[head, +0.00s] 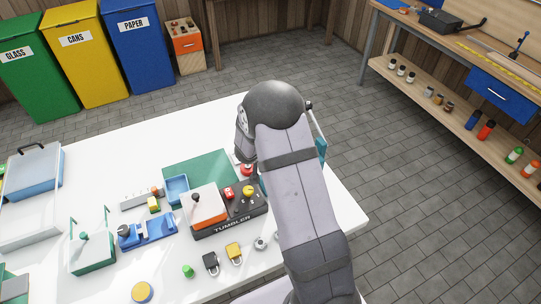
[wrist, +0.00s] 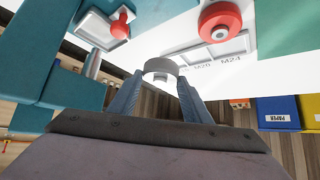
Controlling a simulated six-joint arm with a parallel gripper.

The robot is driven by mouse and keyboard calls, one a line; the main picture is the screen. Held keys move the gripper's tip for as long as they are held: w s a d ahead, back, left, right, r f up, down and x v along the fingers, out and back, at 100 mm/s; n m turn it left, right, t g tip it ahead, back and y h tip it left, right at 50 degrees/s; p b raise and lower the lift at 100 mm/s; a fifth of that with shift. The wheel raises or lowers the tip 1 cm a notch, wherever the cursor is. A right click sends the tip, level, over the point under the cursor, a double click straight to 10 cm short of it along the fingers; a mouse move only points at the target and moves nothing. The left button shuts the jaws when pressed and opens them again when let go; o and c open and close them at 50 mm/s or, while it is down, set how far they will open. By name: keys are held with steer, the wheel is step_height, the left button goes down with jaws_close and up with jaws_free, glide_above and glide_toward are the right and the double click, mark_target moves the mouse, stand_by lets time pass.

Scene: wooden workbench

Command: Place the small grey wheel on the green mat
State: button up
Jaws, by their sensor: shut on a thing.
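My gripper (wrist: 160,88) is shut on the small grey wheel (wrist: 161,66), a short grey cylinder held between the two fingertips in the wrist view. In the head view my arm hides the fingers and the wheel. The green mat (head: 205,164) lies flat on the white table, left of my wrist in the head view. I cannot tell the wheel's height above the table.
A black tumbler base (head: 232,226) with red and yellow parts stands in front of the mat. A blue tray (head: 176,189) sits at the mat's left front edge. Padlocks (head: 234,253) lie near the front. A red round part (wrist: 220,22) shows near the wheel in the wrist view.

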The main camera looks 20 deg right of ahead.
step_height(320, 180, up, 4)
steer(key=shift+r+p, duration=0.1)
steer(key=shift+p, duration=0.3)
